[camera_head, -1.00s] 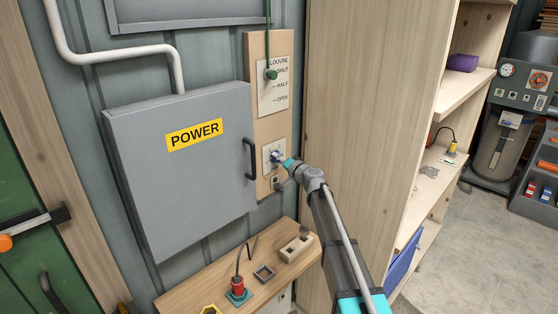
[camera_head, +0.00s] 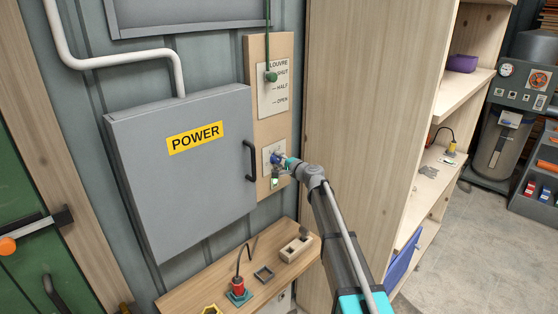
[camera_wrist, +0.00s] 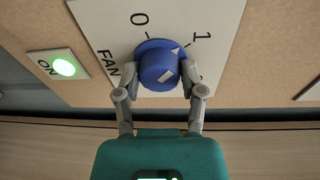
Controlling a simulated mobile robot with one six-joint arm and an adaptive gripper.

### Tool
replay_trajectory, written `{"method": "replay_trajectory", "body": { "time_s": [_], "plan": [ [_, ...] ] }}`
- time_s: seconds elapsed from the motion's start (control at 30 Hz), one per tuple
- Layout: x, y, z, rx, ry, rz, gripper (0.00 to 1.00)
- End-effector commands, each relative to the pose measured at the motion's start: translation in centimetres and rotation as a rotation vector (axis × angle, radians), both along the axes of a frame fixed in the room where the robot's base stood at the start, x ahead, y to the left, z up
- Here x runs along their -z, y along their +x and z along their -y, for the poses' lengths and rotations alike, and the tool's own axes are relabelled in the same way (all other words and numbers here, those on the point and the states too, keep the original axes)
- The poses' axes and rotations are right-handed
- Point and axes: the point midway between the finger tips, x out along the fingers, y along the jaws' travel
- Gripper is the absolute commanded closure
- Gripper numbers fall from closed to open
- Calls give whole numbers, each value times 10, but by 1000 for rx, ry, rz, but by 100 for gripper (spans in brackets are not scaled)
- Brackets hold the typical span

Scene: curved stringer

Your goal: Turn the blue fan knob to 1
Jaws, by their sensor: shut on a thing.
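The blue fan knob (camera_wrist: 158,66) sits on a white plate (camera_wrist: 105,22) marked FAN, with 0 and 1 readable and another mark partly hidden by a finger. The wrist view shows the plate upside down. My gripper (camera_wrist: 160,74) is shut on the knob, one finger on each side. In the head view the knob (camera_head: 276,157) is partly covered by my gripper (camera_head: 284,161).
A green lamp (camera_wrist: 64,67) labelled ON is lit beside the plate. The grey POWER box (camera_head: 180,165) with its black handle (camera_head: 250,160) stands close left. A louvre cord with a green knob (camera_head: 271,76) hangs above. A wooden cabinet (camera_head: 360,110) rises at the right; a bench (camera_head: 205,290) lies below.

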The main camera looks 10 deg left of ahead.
Motion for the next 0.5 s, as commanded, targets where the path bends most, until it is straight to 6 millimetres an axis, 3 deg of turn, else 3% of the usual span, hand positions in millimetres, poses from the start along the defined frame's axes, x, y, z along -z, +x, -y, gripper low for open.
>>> {"method": "replay_trajectory", "body": {
  "time_s": [0.5],
  "plan": [
    [-1,1,-1,-2,117,-149,95]
  ]
}}
